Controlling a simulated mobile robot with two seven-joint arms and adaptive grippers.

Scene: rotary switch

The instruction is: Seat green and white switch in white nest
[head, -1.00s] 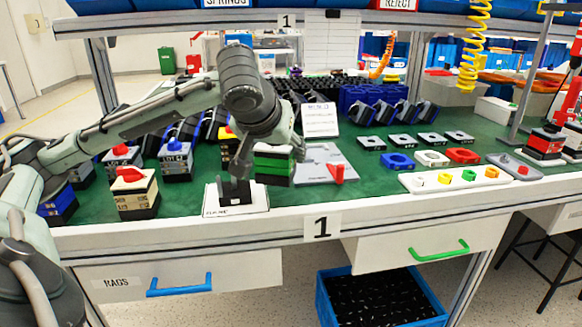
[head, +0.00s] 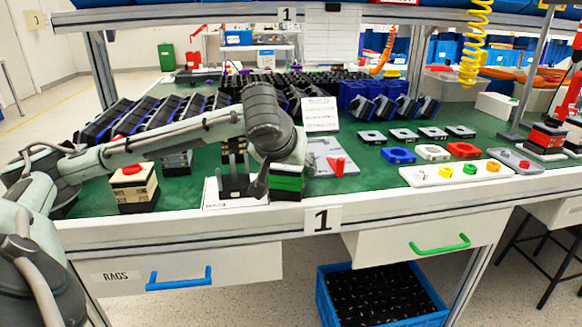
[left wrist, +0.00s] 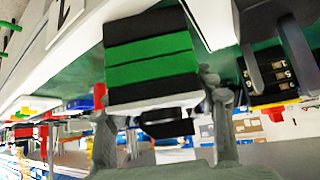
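The green and white switch (head: 287,184), a block with green, black and white layers, is at the right side of the white nest (head: 212,196). The switch also fills the upper middle of the left wrist view (left wrist: 152,62). My left gripper (left wrist: 163,108) has a finger at each side of it and is shut on it. In the head view my wrist hides its top. Whether its underside touches the table is unclear. The nest is a white base with dark upright posts (head: 235,182), and no switch sits between them. My right gripper is not in view.
A cream and black switch with a red knob (head: 132,184) stands left of the nest. A grey tray with a red part (head: 337,165) lies to the right. Blue, white and red plates (head: 432,153) and a white knob tray (head: 455,174) are further right.

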